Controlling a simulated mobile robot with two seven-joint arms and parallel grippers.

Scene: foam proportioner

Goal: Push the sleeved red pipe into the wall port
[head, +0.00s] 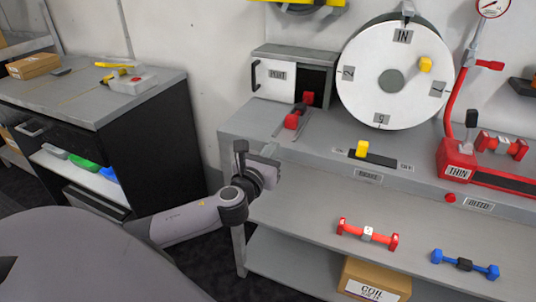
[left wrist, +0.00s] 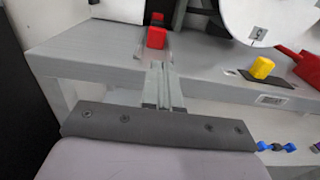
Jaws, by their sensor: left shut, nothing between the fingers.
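A red pipe (head: 291,121) with a dark middle lies on narrow rails on the bench top, its far end at the dark opening of the box labelled PORT (head: 276,81). How far it reaches into the opening is hard to tell. Its red near end (left wrist: 156,38) shows in the left wrist view, just beyond my fingertips. My left gripper (head: 271,150) is shut and empty at the bench's front edge, in front of the pipe; its fingers (left wrist: 160,70) point toward that end with a small apparent gap. My right gripper is not in view.
A red pipe with a pale middle (head: 367,235) and a blue one (head: 465,264) lie on the lower shelf. A white dial (head: 365,95), a yellow slider (head: 361,149) and a red THIN unit (head: 458,165) stand right of the port. A dark cabinet (head: 155,140) is at left.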

